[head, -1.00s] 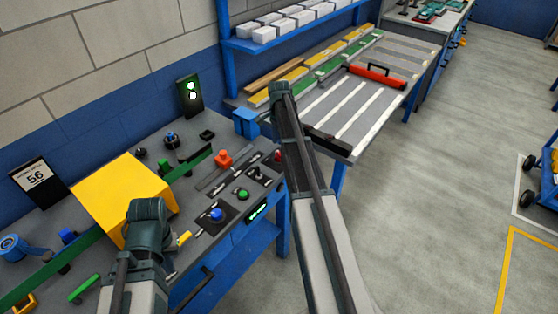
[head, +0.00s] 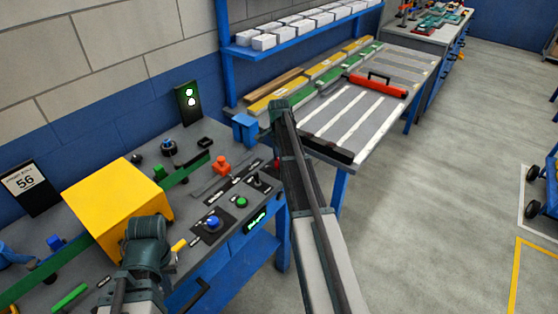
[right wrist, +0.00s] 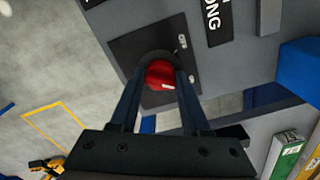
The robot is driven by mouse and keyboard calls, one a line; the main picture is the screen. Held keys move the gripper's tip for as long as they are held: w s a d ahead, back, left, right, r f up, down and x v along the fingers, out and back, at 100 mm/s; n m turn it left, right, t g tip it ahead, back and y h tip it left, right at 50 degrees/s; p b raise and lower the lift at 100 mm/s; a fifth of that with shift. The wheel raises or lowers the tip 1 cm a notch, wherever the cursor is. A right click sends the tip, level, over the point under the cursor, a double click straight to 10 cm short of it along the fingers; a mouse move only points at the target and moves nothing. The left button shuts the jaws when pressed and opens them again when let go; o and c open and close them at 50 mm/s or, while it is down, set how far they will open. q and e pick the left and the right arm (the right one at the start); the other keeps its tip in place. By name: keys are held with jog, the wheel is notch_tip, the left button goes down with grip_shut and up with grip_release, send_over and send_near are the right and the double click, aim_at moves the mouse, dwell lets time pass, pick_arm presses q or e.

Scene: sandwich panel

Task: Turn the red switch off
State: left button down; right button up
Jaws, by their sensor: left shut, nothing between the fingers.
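In the right wrist view a round red switch (right wrist: 160,74) sits on a dark square plate (right wrist: 122,48). My right gripper (right wrist: 161,75) has its two fingers on either side of the red switch, close to it. I cannot tell whether they press on it. In the head view my right arm covers most of the red switch (head: 277,163), and the right gripper's fingers are hidden behind the arm. My left gripper (head: 148,230) is by the yellow box, shut and empty; its fingertips are hardly visible from behind.
A yellow box (head: 112,205) stands at the left. A grey table (head: 355,112) with white strips lies beyond.

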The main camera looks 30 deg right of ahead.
grip_shut()
jog(key=shift+n, duration=0.3)
jog(key=n, duration=1.3)
jog(key=shift+n, duration=0.3)
dwell(0.4)
jog(key=o, duration=0.8)
grip_release()
